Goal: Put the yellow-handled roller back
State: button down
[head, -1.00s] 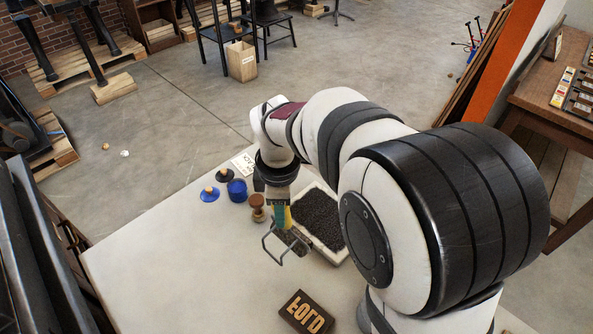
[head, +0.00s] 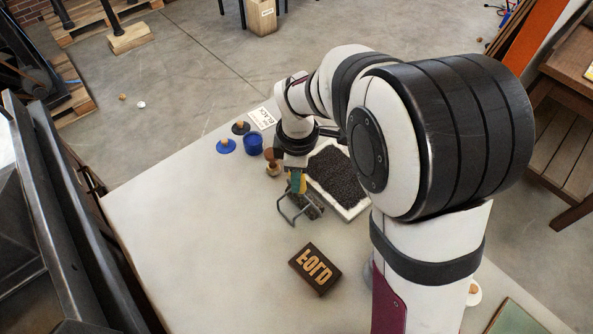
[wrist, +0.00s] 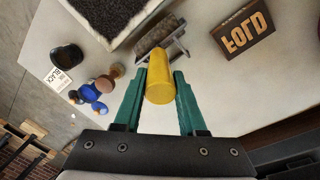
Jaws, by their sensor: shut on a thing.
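My gripper (head: 296,172) is shut on the yellow handle (wrist: 160,82) of the roller, pinching it between its green fingers in the wrist view. The dark roller drum (wrist: 158,38) and its grey wire frame (wrist: 180,46) lie beyond the fingertips. In the head view the wire frame (head: 288,212) shows below the gripper, close to the pale tabletop, with the drum (head: 313,208) to its right. I cannot tell whether the roller touches the table. The fingers partly hide the handle in the head view.
A white tray of dark grains (head: 362,209) lies right of the roller. A wooden type block (head: 316,269) lies nearer. The left tabletop is clear.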

jog(key=shift+f, duration=0.15)
jog(key=shift+c, duration=2)
grip_release()
jog(key=shift+o, duration=0.3)
jog(key=o, duration=0.3)
jog(key=shift+o, duration=0.2)
jog(key=shift+r, duration=4)
